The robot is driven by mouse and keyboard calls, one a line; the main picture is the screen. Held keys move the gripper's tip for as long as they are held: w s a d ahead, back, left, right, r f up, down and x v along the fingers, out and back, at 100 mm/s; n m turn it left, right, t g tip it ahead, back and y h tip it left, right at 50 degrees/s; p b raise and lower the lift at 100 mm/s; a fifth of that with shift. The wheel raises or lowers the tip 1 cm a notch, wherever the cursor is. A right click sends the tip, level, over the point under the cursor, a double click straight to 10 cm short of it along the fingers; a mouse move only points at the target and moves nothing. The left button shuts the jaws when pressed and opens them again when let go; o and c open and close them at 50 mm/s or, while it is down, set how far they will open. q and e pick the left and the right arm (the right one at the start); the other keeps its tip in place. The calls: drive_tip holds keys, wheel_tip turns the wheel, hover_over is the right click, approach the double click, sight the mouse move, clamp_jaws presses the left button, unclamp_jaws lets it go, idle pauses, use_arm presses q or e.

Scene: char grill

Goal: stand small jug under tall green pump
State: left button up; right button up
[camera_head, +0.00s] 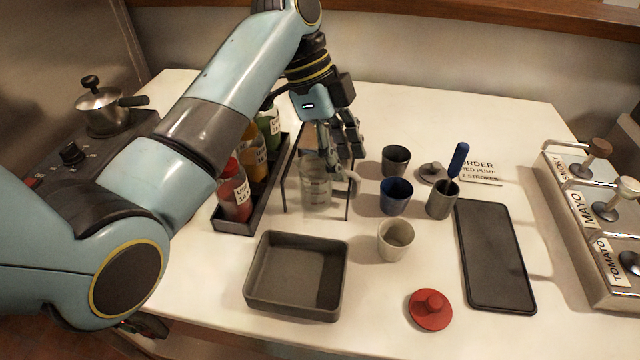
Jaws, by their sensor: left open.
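A small clear jug (315,192) with faint markings stands on the table inside a thin dark wire frame (286,190). My left gripper (340,165) is open and points down at the jug's upper right side. Its fingers overlap the jug's rim in this view, and I cannot tell whether they touch it. A green bottle (270,122) stands at the back of a dark rack, partly hidden by my left arm. Its top is hidden, so I cannot tell whether it is the tall green pump.
The rack (238,224) also holds orange and red bottles. A grey tray (262,296) lies in front. Grey, blue and pale cups (396,236), a red lid (430,312) and a dark board (494,255) are to the right. A labelled pump dispenser (570,232) stands far right.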

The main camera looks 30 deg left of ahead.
sight(352, 177)
use_arm(q)
drive_tip(key=shift+p+x, duration=0.45)
drive_tip(key=shift+x, duration=2.75)
drive_tip(key=shift+d+r, duration=0.1)
clamp_jaws()
